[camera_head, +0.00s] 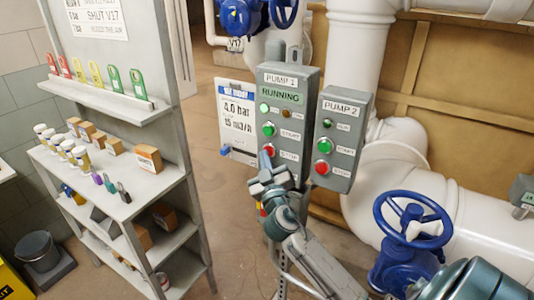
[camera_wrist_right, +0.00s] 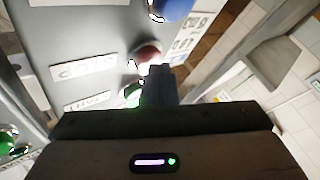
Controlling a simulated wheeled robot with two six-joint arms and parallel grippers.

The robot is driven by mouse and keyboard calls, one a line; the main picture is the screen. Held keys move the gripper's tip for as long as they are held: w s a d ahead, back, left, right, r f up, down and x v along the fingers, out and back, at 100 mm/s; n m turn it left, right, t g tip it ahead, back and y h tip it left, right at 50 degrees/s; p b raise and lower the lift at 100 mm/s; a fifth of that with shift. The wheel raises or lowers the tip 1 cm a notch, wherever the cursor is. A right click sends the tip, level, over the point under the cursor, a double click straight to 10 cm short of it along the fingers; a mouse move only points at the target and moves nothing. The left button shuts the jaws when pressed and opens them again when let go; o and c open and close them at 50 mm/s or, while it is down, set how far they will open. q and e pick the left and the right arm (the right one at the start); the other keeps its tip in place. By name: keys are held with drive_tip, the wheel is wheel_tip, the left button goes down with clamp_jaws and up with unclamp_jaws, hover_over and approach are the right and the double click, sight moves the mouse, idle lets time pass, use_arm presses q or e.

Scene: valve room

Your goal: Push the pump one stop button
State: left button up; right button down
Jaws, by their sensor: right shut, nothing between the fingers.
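The pump 1 box (camera_head: 287,85) is a grey panel with a "RUNNING" sign and a lit green lamp (camera_head: 264,107). Its green start button (camera_head: 269,129) sits above the red stop button (camera_head: 268,150). My right gripper (camera_head: 265,168) is shut and empty, just below the stop button and in front of the panel's lower part. In the right wrist view the shut fingers (camera_wrist_right: 158,82) point at the panel, with their tips close beside the red stop button (camera_wrist_right: 148,53). I cannot tell whether they touch it. My left gripper is not in view.
The pump 2 box (camera_head: 340,140) with its own red button (camera_head: 322,168) stands close on the right. A blue handwheel (camera_head: 412,218) and white pipes are further right. A notice board (camera_head: 237,118) and a loaded shelf (camera_head: 110,175) stand left. A blue round part (camera_wrist_right: 175,8) adjoins the red button.

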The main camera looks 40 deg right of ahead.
drive_tip(key=shift+d, duration=0.1)
idle(0.5)
drive_tip(key=shift+s+a, duration=0.3)
drive_tip(key=shift+a, duration=0.5)
drive_tip(key=shift+a, duration=0.1)
drive_tip(key=shift+s+a+b, duration=0.1)
drive_tip(key=shift+s+a, duration=0.2)
drive_tip(key=shift+a, duration=0.45)
drive_tip(key=shift+s+a+b, duration=0.15)
drive_tip(key=shift+s+a, duration=0.2)
drive_tip(key=shift+a, duration=0.4)
drive_tip(key=shift+s+a+b, duration=0.1)
drive_tip(key=shift+s+a, duration=0.2)
drive_tip(key=shift+a, duration=0.45)
